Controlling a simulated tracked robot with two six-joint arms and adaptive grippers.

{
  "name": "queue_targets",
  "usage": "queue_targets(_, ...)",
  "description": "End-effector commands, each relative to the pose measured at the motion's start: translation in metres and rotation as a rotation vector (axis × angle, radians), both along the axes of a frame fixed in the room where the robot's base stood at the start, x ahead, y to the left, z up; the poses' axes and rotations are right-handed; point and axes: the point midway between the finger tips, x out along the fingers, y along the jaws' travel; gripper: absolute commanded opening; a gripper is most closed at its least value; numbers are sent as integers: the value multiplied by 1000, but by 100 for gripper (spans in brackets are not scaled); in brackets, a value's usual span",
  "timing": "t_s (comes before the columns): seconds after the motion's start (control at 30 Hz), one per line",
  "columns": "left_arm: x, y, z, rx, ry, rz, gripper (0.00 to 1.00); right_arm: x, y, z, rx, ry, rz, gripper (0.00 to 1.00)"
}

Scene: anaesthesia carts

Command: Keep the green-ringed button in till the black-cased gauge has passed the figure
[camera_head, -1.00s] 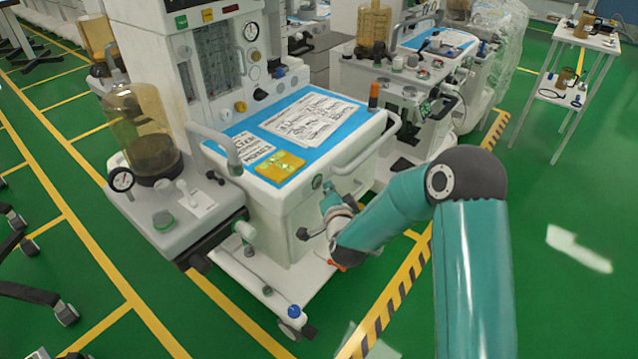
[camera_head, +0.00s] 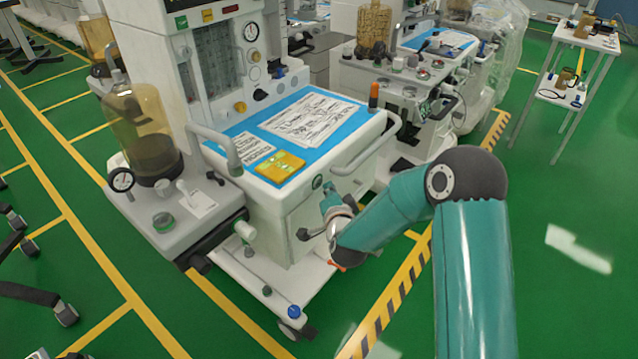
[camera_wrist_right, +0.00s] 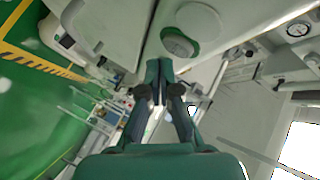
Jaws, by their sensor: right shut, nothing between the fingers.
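The green-ringed button (camera_head: 317,182) is on the upper front face of the near white cart. It also shows in the right wrist view (camera_wrist_right: 178,43) as a pale disc with a green ring. My right gripper (camera_head: 328,194) is shut and empty, its tips just below the button in the head view. In the right wrist view the shut fingertips (camera_wrist_right: 158,66) lie close to the button's edge; whether they touch it I cannot tell. The black-cased gauge (camera_head: 122,180) stands on the cart's left ledge; its needle and figures are too small to read. My left gripper is out of view.
A handle rail (camera_head: 366,146) runs along the cart's front right edge. A yellow packet (camera_head: 279,167) and papers lie on the blue top. A second cart (camera_head: 405,95) stands close behind.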

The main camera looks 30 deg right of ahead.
Motion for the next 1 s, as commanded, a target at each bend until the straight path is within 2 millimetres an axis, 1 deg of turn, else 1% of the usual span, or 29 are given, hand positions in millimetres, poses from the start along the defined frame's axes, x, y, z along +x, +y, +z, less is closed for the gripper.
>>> queue_targets(0.27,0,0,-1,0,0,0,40,1,0,0,0,0,0,0)
queue_targets(0.5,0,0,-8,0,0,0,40,7,3,1,0,-2,1,0)
queue_targets(1.0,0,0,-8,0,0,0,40,8,4,1,0,0,0,0)
